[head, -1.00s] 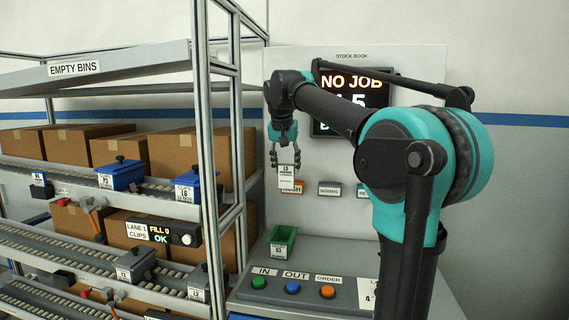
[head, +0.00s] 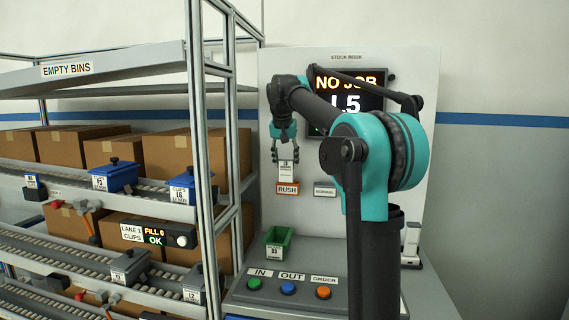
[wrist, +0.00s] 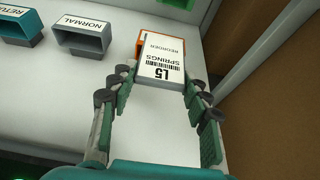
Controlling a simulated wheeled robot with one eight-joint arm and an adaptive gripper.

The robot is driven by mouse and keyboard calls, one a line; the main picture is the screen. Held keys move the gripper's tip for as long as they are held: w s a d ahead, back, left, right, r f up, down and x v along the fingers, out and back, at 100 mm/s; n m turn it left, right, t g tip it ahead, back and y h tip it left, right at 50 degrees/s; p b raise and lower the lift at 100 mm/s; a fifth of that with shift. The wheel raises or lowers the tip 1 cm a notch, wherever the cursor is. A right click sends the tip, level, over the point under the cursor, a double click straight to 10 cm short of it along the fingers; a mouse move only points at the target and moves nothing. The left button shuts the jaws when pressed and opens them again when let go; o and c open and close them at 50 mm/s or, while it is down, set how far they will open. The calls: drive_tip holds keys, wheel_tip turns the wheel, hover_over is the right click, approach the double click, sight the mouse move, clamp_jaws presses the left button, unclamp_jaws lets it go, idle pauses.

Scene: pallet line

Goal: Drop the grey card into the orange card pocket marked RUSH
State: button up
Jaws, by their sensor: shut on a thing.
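The grey card (head: 286,172) has a white label and hangs upright from my gripper (head: 285,158), which is shut on it. In the wrist view, the card (wrist: 163,65) reads L5 SPRINGS REORDER and sits between the fingers of my gripper (wrist: 160,84). The orange card pocket (head: 288,188) marked RUSH is on the grey panel, directly below the card in the head view. The card's lower edge meets the top of the RUSH label there; whether it is inside the mouth I cannot tell. In the wrist view, the card hides most of the orange pocket (wrist: 140,43).
A grey pocket marked NORMAL (head: 325,190) is just right of RUSH. A green bin (head: 278,242) stands on the desk below, behind the IN, OUT and ORDER buttons. The shelf rack's post (head: 243,150) rises close left of my gripper. A screen (head: 350,95) reads NO JOB, L5.

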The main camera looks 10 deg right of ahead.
hover_over(289, 187)
drive_tip(key=w, duration=0.2)
drive_tip(key=shift+w, duration=0.1)
drive_tip(key=shift+f, duration=1.85)
drive_tip(key=o, duration=1)
drive_tip(key=shift+r, duration=0.1)
